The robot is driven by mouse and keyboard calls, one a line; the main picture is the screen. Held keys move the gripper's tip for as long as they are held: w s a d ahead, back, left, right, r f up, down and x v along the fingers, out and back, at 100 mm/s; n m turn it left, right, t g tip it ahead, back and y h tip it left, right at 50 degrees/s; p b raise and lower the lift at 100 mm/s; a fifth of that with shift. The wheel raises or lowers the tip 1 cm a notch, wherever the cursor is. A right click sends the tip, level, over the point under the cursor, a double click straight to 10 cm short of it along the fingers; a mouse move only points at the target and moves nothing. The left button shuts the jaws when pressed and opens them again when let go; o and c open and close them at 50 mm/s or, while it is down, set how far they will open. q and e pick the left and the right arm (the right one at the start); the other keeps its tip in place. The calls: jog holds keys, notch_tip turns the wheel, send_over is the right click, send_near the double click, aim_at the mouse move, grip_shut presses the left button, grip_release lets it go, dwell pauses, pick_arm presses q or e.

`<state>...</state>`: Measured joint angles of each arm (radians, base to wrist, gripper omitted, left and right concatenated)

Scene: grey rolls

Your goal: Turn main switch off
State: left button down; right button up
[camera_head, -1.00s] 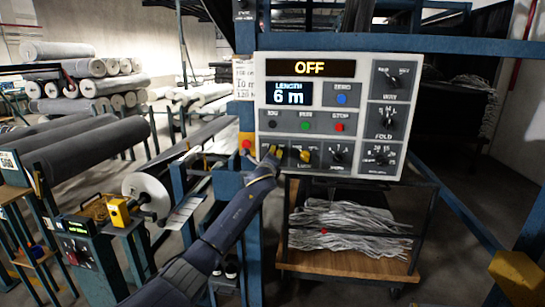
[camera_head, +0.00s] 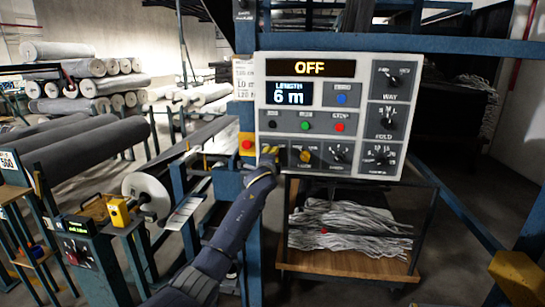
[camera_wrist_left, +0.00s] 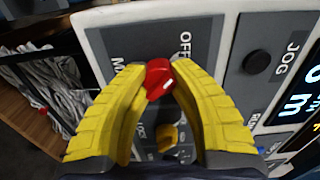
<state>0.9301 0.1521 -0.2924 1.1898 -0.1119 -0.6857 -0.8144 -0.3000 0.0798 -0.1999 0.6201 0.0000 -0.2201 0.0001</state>
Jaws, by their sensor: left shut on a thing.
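The control panel (camera_head: 353,120) faces me, and its top display reads OFF. The main switch is a red knob (camera_wrist_left: 158,78) at the panel's lower left; in the head view my fingers hide it. In the left wrist view it sits between the two yellow fingertips, beside the printed OFF label (camera_wrist_left: 184,45). My left gripper (camera_head: 268,152) is shut on this red knob, and it fills much of the left wrist view (camera_wrist_left: 160,85). My right gripper is not in view.
A yellow lock knob (camera_head: 305,156) is just right of my gripper. A red button on a yellow box (camera_head: 247,144) is close on its left. Jog, green and stop buttons (camera_head: 340,127) lie above. A cart (camera_head: 350,262) with grey strands stands below the panel.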

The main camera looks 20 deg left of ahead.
pick_arm(q)
jog(key=shift+d+f, duration=0.15)
jog(key=shift+d, duration=0.1)
jog(key=c, duration=1.2)
grip_release()
jog(key=shift+d, duration=0.1)
jog(key=shift+c, duration=0.2)
jog(key=shift+o, duration=1.4)
jog(key=shift+a, duration=0.2)
jog(key=s+d, duration=0.1)
jog(key=s, duration=1.1)
jog(key=shift+d, duration=0.15)
jog(key=shift+o, duration=0.2)
